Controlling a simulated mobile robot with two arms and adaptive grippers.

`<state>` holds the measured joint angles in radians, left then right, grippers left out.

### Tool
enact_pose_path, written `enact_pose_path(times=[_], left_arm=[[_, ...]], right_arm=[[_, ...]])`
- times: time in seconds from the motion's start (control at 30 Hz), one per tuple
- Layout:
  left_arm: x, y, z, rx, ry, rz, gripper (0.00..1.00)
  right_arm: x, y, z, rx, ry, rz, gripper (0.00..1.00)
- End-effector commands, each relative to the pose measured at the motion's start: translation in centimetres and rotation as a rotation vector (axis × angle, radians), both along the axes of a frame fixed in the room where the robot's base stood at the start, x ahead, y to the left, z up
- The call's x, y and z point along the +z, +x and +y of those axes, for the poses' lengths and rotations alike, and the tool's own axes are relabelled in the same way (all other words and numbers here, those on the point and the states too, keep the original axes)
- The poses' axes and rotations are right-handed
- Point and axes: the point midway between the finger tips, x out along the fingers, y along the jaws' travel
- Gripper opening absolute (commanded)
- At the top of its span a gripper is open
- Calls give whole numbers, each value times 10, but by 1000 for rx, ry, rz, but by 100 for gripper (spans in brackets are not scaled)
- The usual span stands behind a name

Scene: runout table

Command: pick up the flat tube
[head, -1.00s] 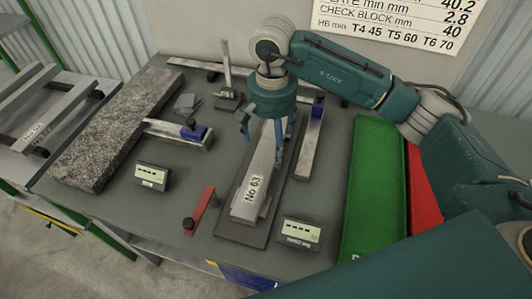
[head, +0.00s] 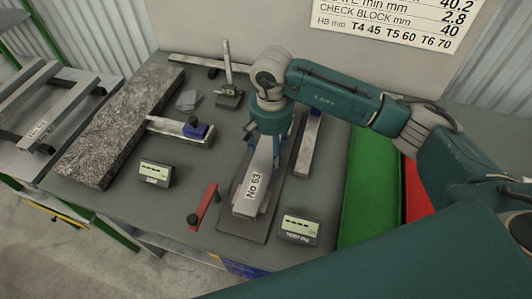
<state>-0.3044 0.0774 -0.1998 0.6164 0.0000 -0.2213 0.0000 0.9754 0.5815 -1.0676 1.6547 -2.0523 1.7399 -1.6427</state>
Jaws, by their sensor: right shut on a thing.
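The flat tube (head: 257,186) is a long grey metal piece with a white "No 63" label near its front end. It lies lengthwise along a dark plate (head: 232,224) in the middle of the table. My right gripper (head: 267,150) reaches down from above and is shut on the far part of the flat tube. The gripper hides the tube's far end. I cannot tell whether the tube touches the plate or is slightly raised. My left gripper is not in view.
A granite slab (head: 115,130) lies left. Two digital readouts (head: 155,174) (head: 299,229) and a red bar (head: 203,206) are near the front. A blue-ended metal gauge (head: 183,132) and a stand (head: 229,92) are behind. Green (head: 372,185) and red (head: 413,200) areas lie right.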

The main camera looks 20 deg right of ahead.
Motion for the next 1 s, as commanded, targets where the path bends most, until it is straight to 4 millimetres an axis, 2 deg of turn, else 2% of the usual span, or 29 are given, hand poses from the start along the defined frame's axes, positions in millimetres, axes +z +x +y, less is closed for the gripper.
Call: enact_pose_path(times=[0.03,0.07,0.37,0.57,0.77,1.0], left_arm=[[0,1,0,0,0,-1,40],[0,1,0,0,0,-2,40],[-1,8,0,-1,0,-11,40],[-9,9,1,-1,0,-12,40],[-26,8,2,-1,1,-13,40],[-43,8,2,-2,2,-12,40]], right_arm=[[1,1,0,-1,1,-3,20],[1,1,0,-1,1,-3,13],[5,2,0,-1,2,-5,13],[24,2,0,-1,2,-8,13],[70,4,0,0,2,-12,13],[143,2,0,-1,2,-11,13]])
